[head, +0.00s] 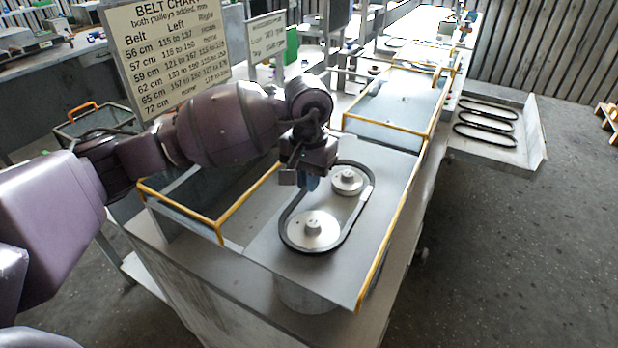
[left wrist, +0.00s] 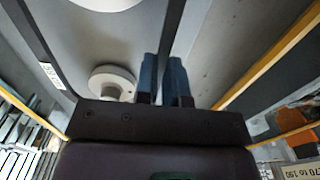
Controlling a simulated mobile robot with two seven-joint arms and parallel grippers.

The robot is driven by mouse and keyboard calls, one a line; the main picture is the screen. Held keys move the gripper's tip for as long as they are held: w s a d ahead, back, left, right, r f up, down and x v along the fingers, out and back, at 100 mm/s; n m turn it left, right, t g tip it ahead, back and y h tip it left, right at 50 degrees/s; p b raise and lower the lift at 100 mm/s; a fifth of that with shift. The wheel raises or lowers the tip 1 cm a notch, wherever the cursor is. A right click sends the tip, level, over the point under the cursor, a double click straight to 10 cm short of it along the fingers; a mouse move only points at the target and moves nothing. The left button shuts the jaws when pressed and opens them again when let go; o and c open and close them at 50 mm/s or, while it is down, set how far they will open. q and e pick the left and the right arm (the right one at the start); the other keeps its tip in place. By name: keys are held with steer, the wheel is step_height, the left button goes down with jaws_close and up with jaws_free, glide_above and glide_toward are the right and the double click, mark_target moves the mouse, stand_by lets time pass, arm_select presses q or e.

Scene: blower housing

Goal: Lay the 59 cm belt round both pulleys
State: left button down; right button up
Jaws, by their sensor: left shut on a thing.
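The black belt (head: 352,222) forms a long loop that encircles both pulleys as seen from above, with a pale label on its right run. It also shows in the left wrist view (left wrist: 174,28), with its label at the left. The near, larger pulley (head: 326,236) and the far, smaller pulley (head: 347,183) are pale metal discs with hubs; the smaller one shows in the left wrist view (left wrist: 112,84). My left gripper (head: 309,184) is shut on the belt's left run, its blue fingers (left wrist: 164,76) beside the smaller pulley. I cannot tell whether the belt sits in the grooves.
A belt chart sign (head: 170,50) stands behind my left arm. Yellow-edged panels (head: 398,100) border the plate at the back. A tray (head: 532,152) with several black belts is at the right. A wire-sided crate (head: 118,113) with an orange handle is at the left.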

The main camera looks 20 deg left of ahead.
arm_select(q)
steer(key=shift+f+b, duration=0.1)
steer(key=shift+b, duration=0.35)
stand_by(0.4)
steer(key=shift+f, duration=0.1)
steer(key=shift+f+b, duration=0.2)
steer(key=shift+b, duration=0.15)
stand_by(0.4)
steer(key=shift+f, duration=0.15)
stand_by(0.3)
